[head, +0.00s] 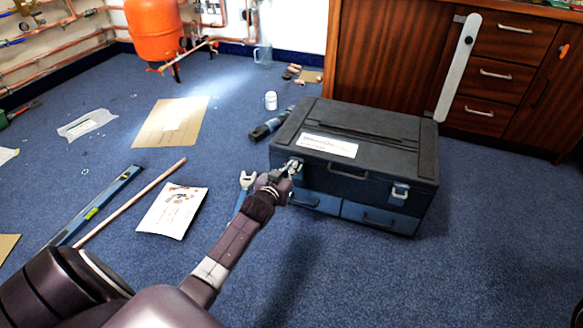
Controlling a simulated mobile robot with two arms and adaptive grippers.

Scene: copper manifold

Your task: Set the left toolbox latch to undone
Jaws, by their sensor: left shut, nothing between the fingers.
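A toolbox (379,134) with a black lid and blue drawers stands on the blue carpet, right of centre, its lid down. My left gripper (292,168) is shut at the left end of its front, right at the left latch. The fingers cover most of that latch, so I cannot tell its setting or whether they touch it. A handle (347,172) sits between the two latches. My right gripper is not in view.
A blue spanner (246,183) lies on the carpet beside my left gripper. A printed sheet (172,210), a copper pipe (130,202) and a spirit level (96,206) lie to the left. A wooden cabinet (385,60) stands behind the toolbox.

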